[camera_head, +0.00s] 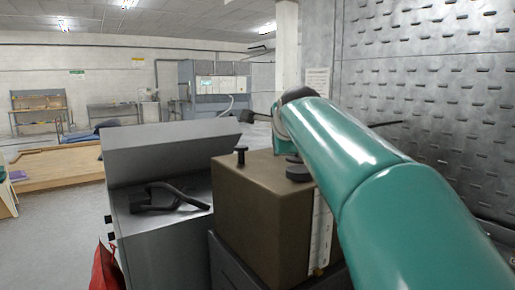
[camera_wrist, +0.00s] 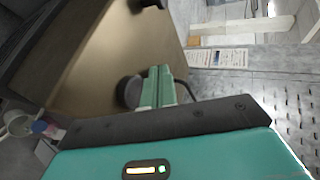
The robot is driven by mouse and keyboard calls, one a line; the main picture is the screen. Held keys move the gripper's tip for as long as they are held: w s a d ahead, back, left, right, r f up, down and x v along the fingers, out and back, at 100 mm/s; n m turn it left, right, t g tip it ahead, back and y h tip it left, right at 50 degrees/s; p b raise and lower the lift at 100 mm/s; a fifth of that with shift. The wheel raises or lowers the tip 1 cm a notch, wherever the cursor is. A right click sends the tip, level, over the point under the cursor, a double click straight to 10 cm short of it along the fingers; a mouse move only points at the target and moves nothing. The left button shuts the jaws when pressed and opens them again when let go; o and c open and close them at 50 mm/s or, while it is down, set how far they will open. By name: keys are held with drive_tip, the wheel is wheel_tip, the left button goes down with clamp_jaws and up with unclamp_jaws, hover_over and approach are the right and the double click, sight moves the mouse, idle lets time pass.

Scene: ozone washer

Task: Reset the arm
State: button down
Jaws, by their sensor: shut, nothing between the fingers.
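My gripper (camera_wrist: 160,84) shows in the wrist view with its two green fingers together and nothing between them. It hangs over or beside a brown box-shaped unit (camera_wrist: 105,60); I cannot tell the exact gap. In the head view, my teal arm (camera_head: 365,180) reaches forward from the lower right to beyond the top of the brown unit (camera_head: 255,215). The gripper itself is mostly hidden behind the arm there. A black round knob (camera_head: 298,173) and a black post (camera_head: 240,156) stand on top of the unit.
A grey machine (camera_head: 160,220) with a black handle-like part (camera_head: 170,198) stands left of the brown unit. A studded metal wall (camera_head: 430,90) is close on the right. A red bag-like item (camera_head: 107,268) hangs at lower left. Open floor (camera_head: 60,240) lies further left.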

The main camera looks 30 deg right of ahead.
drive_tip(key=s+a+f+n+g+y, duration=0.1)
drive_tip(key=s+a+f+n+g, duration=0.1)
drive_tip(key=s+a+f+n, duration=0.5)
drive_tip(key=s+a+f+n+g+y, duration=0.2)
drive_tip(key=s+a+f+n, duration=0.5)
drive_tip(key=s+f, duration=0.3)
drive_tip(key=s+a+f+n+g+y, duration=0.1)
drive_tip(key=s+a+f+n, duration=0.6)
drive_tip(key=f, duration=0.7)
drive_tip(key=shift+s+f+n+g, duration=0.25)
drive_tip(key=shift+s+n+g, duration=0.25)
drive_tip(key=shift+s+g, duration=0.35)
drive_tip(key=shift+s+d, duration=0.1)
drive_tip(key=shift+d, duration=0.05)
